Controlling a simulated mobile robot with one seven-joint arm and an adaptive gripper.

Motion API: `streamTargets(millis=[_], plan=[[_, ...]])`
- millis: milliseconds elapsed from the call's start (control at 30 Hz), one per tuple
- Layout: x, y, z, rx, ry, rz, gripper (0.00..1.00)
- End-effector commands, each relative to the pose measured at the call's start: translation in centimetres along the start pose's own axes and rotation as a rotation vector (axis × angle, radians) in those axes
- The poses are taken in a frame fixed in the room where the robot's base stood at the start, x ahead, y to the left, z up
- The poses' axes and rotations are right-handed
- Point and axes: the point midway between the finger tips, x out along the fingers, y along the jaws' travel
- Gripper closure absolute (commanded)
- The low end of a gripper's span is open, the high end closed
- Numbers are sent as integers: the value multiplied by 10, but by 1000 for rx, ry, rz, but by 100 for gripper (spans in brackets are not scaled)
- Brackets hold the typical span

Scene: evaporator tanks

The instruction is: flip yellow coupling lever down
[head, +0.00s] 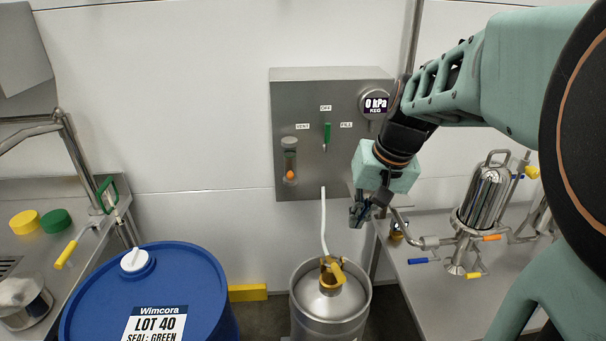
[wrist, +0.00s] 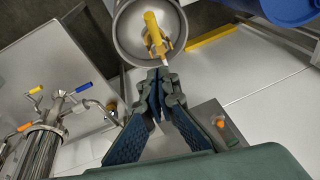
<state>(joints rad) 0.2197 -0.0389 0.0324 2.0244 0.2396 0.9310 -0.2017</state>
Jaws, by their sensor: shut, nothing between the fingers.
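A steel keg (head: 330,309) stands on the floor in the lower middle of the head view. A yellow coupling lever (head: 336,272) sits on its brass-coloured top coupling, with a white hose running up to the wall panel. In the wrist view the lever (wrist: 153,29) lies over the keg's round top (wrist: 130,42), near the top edge. I cannot tell its exact tilt. My gripper (head: 357,219) hangs above and right of the keg, apart from the lever. In the wrist view its fingertips (wrist: 160,76) are together and empty, just below the lever in the picture.
The steel wall panel (head: 300,105) has a green-handled valve and a gauge reading 0 kPa. A blue drum (head: 185,275) stands left of the keg. A right-hand bench (head: 425,290) carries a steel filter housing (head: 485,195) with coloured valve handles. A yellow block (head: 247,293) lies behind.

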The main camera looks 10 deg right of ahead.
Motion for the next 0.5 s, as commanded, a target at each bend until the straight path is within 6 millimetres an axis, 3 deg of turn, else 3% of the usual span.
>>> streamTargets(millis=[333, 500], plan=[[0, 1, 0, 1, 1, 2, 100], [14, 1, 0, 1, -2, 1, 100]])
